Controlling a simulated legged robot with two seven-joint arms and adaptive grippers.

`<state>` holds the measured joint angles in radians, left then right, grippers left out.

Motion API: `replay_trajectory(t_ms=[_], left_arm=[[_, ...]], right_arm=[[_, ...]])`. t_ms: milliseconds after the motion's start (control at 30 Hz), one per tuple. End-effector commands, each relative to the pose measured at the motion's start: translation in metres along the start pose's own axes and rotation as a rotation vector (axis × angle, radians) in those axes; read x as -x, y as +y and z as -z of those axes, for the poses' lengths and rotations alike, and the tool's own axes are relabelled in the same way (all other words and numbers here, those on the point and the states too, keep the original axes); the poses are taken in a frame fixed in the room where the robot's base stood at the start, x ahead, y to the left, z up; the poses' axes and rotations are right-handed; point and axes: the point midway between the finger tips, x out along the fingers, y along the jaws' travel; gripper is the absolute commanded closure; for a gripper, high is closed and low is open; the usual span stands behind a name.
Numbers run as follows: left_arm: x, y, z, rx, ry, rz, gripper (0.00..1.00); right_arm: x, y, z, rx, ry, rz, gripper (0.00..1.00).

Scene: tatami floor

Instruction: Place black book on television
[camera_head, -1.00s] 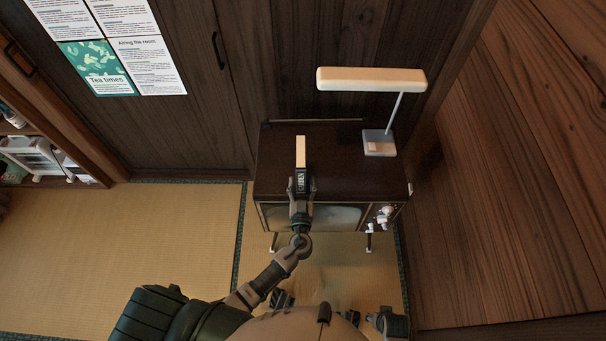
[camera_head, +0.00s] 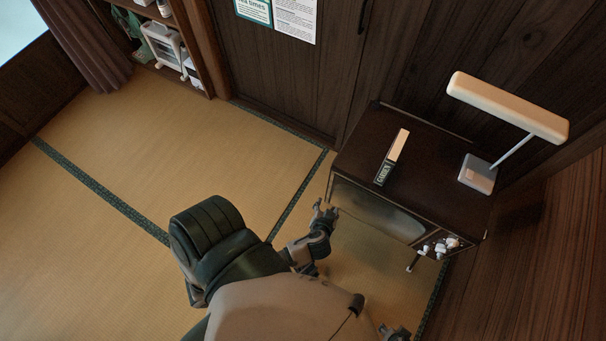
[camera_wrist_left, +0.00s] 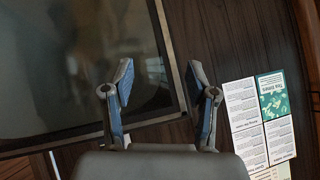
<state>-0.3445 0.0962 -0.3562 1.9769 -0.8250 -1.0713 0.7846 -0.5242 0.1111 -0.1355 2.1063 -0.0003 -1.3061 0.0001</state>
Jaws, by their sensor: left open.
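The black book (camera_head: 383,172) stands upright on its edge on top of the television (camera_head: 432,150), with its pale page edges facing up and its lettered spine towards me. My left gripper (camera_head: 326,208) is open and empty, in front of the television's left side and apart from the book. In the left wrist view my left gripper's (camera_wrist_left: 160,92) two fingers are spread with nothing between them. The television's screen (camera_wrist_left: 70,60) fills the left of that view, and the book is not seen there. Part of my right gripper (camera_head: 395,332) shows at the bottom edge; its jaws are unclear.
A white lamp (camera_head: 478,173) stands on the right of the television top, its long head (camera_head: 508,106) raised above. White knobs (camera_head: 440,246) are on the television's front right. A dark wooden wall is behind. Open tatami (camera_head: 150,150) lies left, with a shelf (camera_head: 165,45) beyond.

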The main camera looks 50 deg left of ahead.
Motion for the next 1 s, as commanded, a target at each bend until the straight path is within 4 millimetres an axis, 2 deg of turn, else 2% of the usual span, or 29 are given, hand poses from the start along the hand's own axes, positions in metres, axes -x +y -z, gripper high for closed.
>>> replay_trajectory(t_ms=[33,100,200,300,467,1000], left_arm=[[0.002,-0.009,-0.032,-0.05,-0.132,-0.034,0.42],[0.01,-0.015,-0.07,-0.128,-0.292,-0.116,0.42],[0.028,-0.017,-0.108,-0.219,-0.448,-0.258,0.42],[0.044,-0.016,-0.128,-0.279,-0.529,-0.376,0.42],[0.055,-0.013,-0.138,-0.316,-0.567,-0.46,0.42],[0.054,-0.013,-0.138,-0.317,-0.564,-0.462,0.42]], right_arm=[[0.0,0.0,0.0,0.0,0.0,0.0,0.38],[0.0,0.0,0.0,0.0,0.0,0.0,0.38],[0.0,0.0,0.0,0.0,0.0,0.0,0.38],[0.0,0.0,0.0,0.0,0.0,0.0,0.38],[0.0,0.0,0.0,0.0,0.0,0.001,0.38],[0.001,0.0,0.001,0.0,0.002,0.0,0.38]])
